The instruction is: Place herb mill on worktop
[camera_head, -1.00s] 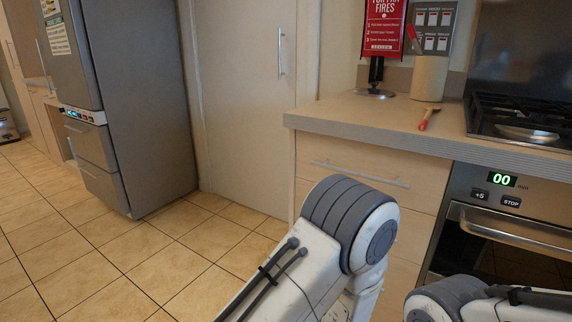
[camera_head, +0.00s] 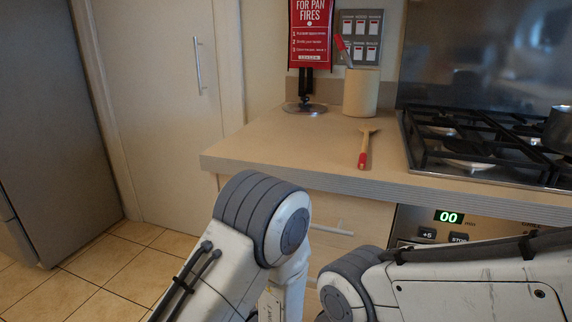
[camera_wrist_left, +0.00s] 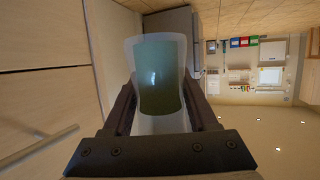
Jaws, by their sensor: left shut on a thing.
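The herb mill (camera_wrist_left: 163,68) shows in the left wrist view as a clear, waisted container with dark green contents. My left gripper (camera_wrist_left: 160,94) is shut on it, one finger on each side. In the head view the left arm's elbow is in front of the worktop, and its gripper and the mill are out of sight. The worktop (camera_head: 270,152) is a beige counter with a grey front edge. My right arm comes in at the lower right of the head view; its gripper is not in view.
A red-handled wooden utensil (camera_head: 364,148) lies on the worktop. A beige utensil pot (camera_head: 360,92) and a red sign on a stand (camera_head: 311,40) are at the back. A gas hob (camera_head: 470,140) is on the right, above an oven. The worktop's left part is clear.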

